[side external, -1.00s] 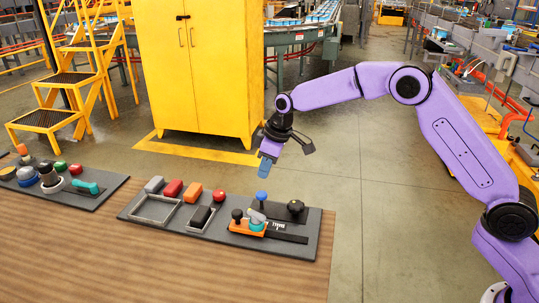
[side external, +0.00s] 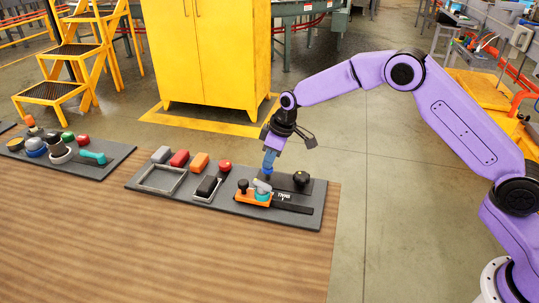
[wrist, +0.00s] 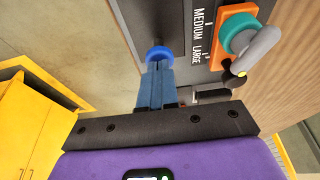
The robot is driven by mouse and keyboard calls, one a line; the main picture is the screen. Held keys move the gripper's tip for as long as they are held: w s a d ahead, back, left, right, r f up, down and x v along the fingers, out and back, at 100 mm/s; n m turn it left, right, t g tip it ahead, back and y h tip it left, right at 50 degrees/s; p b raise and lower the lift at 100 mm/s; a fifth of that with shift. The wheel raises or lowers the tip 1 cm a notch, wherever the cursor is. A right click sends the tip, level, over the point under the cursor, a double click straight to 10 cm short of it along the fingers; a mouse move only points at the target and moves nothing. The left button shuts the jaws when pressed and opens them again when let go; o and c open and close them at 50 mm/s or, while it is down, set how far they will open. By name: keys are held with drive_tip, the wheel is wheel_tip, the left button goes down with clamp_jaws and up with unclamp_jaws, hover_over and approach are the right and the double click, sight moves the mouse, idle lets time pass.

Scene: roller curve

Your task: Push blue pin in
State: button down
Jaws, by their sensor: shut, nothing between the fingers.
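The blue pin (side external: 267,172) has a round blue head and stands at the back edge of the grey panel (side external: 228,209), behind the teal knob on its orange plate. My gripper (side external: 269,160) points down right over the pin, with its light-blue fingers together and empty. In the wrist view the closed fingertips (wrist: 157,70) overlap the pin's round blue head (wrist: 158,52). They look at or very near contact, but I cannot tell if they press on it. The pin's shaft is hidden beneath its head and my fingers.
The teal knob with a grey lever (wrist: 250,45) sits beside the pin, near the MEDIUM and LARGE labels. A second panel (side external: 95,165) is farther left.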

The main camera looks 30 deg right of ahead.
drive_tip(key=shift+s+f, duration=0.15)
drive_tip(key=shift+f, duration=0.85)
drive_tip(key=shift+r, duration=0.1)
drive_tip(key=shift+r, duration=0.3)
drive_tip(key=w+a+v, duration=0.1)
drive_tip(key=v, duration=1.1)
drive_tip(key=s+a+r+n+g, duration=0.1)
drive_tip(key=s+r, duration=0.1)
drive_tip(key=s, duration=0.5)
drive_tip(key=s+r, duration=0.3)
drive_tip(key=s, duration=0.3)
drive_tip(key=s+d+f+n, duration=0.1)
drive_tip(key=s+d, duration=0.3)
drive_tip(key=s, duration=0.6)
drive_tip(key=s+d+f+h, duration=0.1)
drive_tip(key=s+d, duration=0.3)
drive_tip(key=s, duration=0.5)
drive_tip(key=s+d+f+n+g+h, duration=0.1)
drive_tip(key=s+d, duration=0.3)
drive_tip(key=s, duration=0.6)
drive_tip(key=shift+s+d+n, duration=0.3)
